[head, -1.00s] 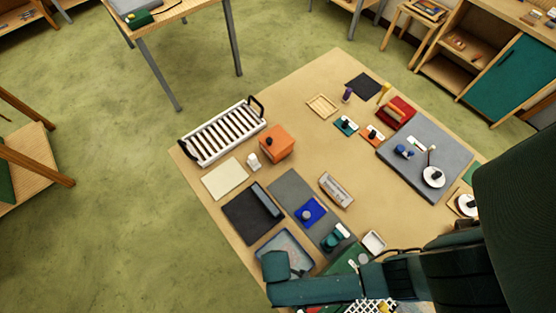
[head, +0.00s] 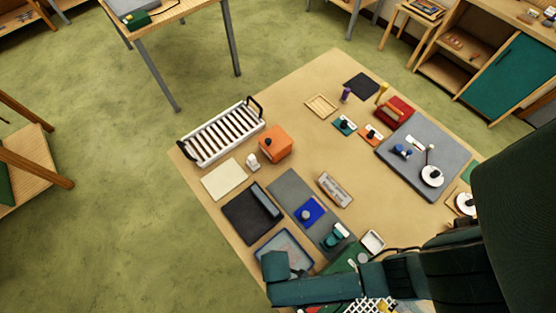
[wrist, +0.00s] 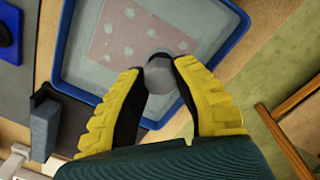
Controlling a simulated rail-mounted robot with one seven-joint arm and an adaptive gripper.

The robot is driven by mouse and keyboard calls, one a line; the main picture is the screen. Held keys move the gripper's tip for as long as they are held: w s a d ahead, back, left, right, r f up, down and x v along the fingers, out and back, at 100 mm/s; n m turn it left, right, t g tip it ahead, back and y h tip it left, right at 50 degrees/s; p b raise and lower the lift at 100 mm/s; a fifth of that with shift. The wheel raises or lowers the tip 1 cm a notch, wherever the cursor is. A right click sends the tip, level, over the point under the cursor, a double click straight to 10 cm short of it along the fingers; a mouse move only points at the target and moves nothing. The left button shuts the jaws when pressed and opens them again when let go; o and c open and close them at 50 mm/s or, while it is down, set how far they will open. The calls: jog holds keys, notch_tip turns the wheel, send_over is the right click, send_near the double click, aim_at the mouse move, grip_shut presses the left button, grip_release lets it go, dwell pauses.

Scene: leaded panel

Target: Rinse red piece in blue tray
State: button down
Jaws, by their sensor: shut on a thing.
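The blue tray (wrist: 60,45) fills the upper part of the wrist view, with a pale, cloudy liquid inside its rim. The red piece (wrist: 115,38) shows there as a faded pink square with pale dots, seen through the liquid. A round grey knob (wrist: 160,76) stands at its near right corner in the picture. My gripper (wrist: 159,68) has its yellow-backed fingers shut on this knob, over the tray. In the head view the blue tray (head: 290,242) lies at the mat's near edge, and my arm hides part of it and the piece.
A dark slab with a grey bar (head: 262,201) and a grey mat with a blue knobbed square (head: 312,213) lie beside the tray. A white rack (head: 224,132) and an orange block (head: 275,144) stand farther back. Green floor (head: 160,240) left of the mat is clear.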

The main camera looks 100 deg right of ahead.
jog(key=shift+r+p, duration=1.15)
jog(key=shift+r, duration=0.15)
jog(key=shift+r+p, duration=0.4)
jog(key=shift+r, duration=0.65)
jog(key=shift+r, duration=0.1)
jog(key=shift+r, duration=1.4)
